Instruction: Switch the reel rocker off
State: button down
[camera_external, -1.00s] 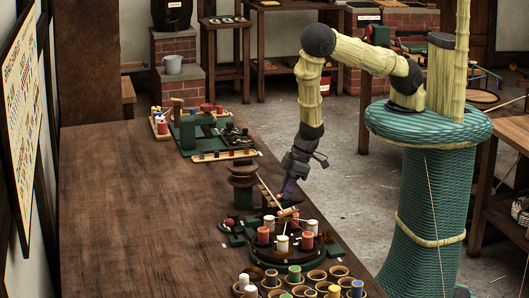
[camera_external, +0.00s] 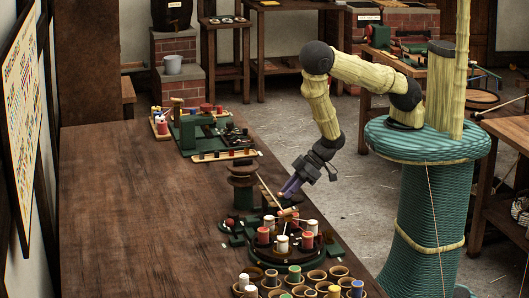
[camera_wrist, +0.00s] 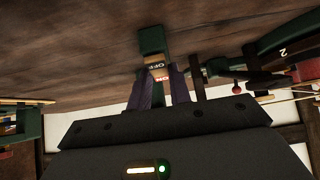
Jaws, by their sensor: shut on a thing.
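The reel rocker (camera_wrist: 157,67) is a small tan block with a dark OFF label and a red ON label, on a green mount (camera_wrist: 152,41) in the wrist view. My gripper (camera_wrist: 161,84) has its purple fingers on either side of the rocker at the red ON end. It is shut on the rocker. I cannot tell which side is pressed in. In the external view my gripper (camera_external: 287,193) slants down to the right edge of the bench, just above the bobbin stand; the rocker there is too small to make out.
A round bobbin stand (camera_external: 286,256) with red and white bobbins sits at the bench edge. A dark spool post (camera_external: 243,185) stands beside it. A tray of bobbins (camera_external: 300,284) lies in front. The bench's left side (camera_external: 120,210) is clear.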

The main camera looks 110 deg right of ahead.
jog(key=shift+s+f+t+p, duration=0.1)
jog(key=shift+s+t+p, duration=0.05)
jog(key=shift+t+p, duration=0.5)
jog(key=c, duration=1.3)
grip_release()
jog(key=p+v, duration=0.1)
jog(key=p, duration=0.1)
jog(key=shift+s+r+p, duration=0.1)
jog(key=shift+r+p, duration=0.2)
jog(key=shift+r, duration=0.05)
jog(key=shift+p+v, duration=7.9)
jog(key=shift+p, duration=1.5)
